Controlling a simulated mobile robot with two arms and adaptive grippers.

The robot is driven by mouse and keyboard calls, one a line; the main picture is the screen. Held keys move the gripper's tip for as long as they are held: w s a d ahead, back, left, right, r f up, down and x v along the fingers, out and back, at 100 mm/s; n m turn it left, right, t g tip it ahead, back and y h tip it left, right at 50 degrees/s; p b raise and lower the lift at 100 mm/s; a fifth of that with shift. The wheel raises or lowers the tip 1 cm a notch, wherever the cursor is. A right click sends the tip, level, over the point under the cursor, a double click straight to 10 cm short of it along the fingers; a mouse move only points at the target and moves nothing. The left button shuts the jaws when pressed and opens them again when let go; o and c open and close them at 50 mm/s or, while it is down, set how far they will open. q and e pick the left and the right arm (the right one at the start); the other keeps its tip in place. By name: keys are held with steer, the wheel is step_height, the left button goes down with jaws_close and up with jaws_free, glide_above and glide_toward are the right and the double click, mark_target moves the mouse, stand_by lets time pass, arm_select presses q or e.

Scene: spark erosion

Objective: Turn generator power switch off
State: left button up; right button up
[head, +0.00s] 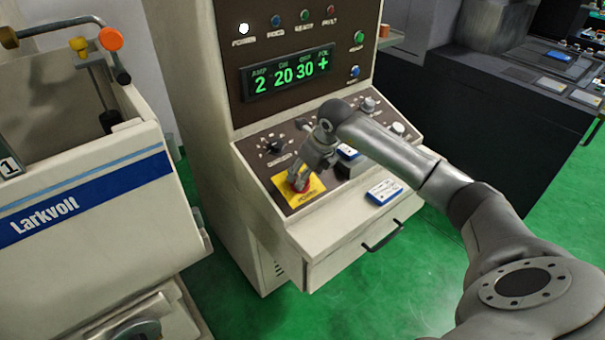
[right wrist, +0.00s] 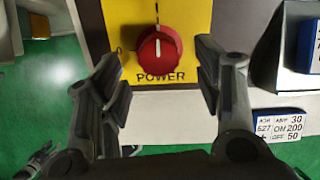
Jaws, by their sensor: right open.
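The generator power switch is a red rotary knob (right wrist: 159,57) on a yellow plate (right wrist: 190,17) marked POWER. Its white pointer line points straight up in the right wrist view. In the head view the yellow plate (head: 314,192) lies at the lower left of the sloped control panel, with the knob partly hidden by my gripper. My right gripper (head: 299,178) is open at the knob; it also shows in the right wrist view (right wrist: 158,72), one finger on each side of the knob with gaps between. My left gripper is not in view.
The generator cabinet's display (head: 289,72) is lit green, and a white lamp (head: 243,29) glows above it. Other knobs (head: 275,146) and small blue-and-white boxes (head: 383,191) sit near the switch. A drawer handle (head: 384,237) juts below. The Larkvolt machine (head: 90,190) stands at left.

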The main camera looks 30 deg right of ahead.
steer(key=shift+p+x, duration=0.45)
steer(key=shift+x, duration=1.55)
steer(key=shift+s, duration=0.1)
